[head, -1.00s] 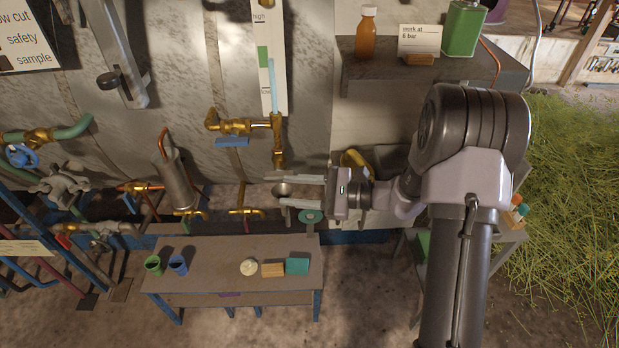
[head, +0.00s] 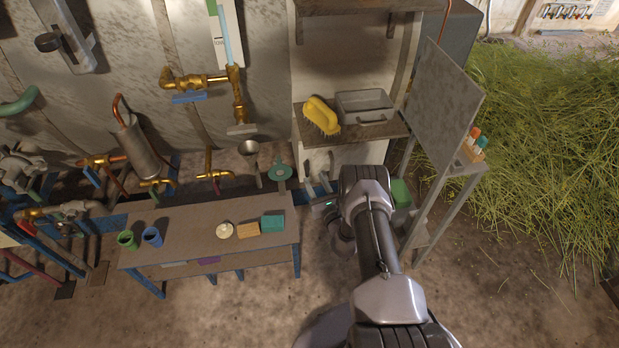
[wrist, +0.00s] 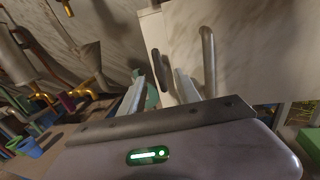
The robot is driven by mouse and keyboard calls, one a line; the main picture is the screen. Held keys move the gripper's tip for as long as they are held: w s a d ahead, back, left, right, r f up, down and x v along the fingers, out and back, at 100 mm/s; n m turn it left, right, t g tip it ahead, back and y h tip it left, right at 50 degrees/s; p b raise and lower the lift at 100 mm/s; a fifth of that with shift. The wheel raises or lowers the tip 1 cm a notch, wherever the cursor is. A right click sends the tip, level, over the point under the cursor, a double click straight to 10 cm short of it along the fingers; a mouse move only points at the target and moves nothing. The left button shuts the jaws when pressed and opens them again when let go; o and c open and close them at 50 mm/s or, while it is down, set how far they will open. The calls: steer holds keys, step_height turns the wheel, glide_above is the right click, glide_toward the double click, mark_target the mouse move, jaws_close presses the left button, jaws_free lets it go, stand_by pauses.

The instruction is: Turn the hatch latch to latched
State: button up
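In the wrist view, a pale panel (wrist: 240,55) faces my gripper, possibly the hatch. A dark elongated lever (wrist: 161,67), which looks like the latch, stands nearly upright on a pale narrow face at its left. A grey bent bar handle (wrist: 208,60) stands to the right of the lever. My gripper (wrist: 161,88) has its two fingers apart with nothing between them, and the lever appears beyond the gap, apart from the fingers. In the head view, my arm hides most of the gripper, low by the pale cabinet (head: 345,157); the lever cannot be made out there.
A low bench (head: 190,235) with cups and small blocks stands left of my arm. A shelf (head: 350,130) above holds a yellow brush (head: 321,116) and a grey tray (head: 364,105). A metal stand (head: 432,200) is close on the right. The dirt floor in front is open.

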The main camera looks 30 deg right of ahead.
mark_target(308, 169)
steer(key=w+b, duration=0.1)
steer(key=w, duration=0.4)
steer(key=shift+d, duration=0.2)
jaws_close()
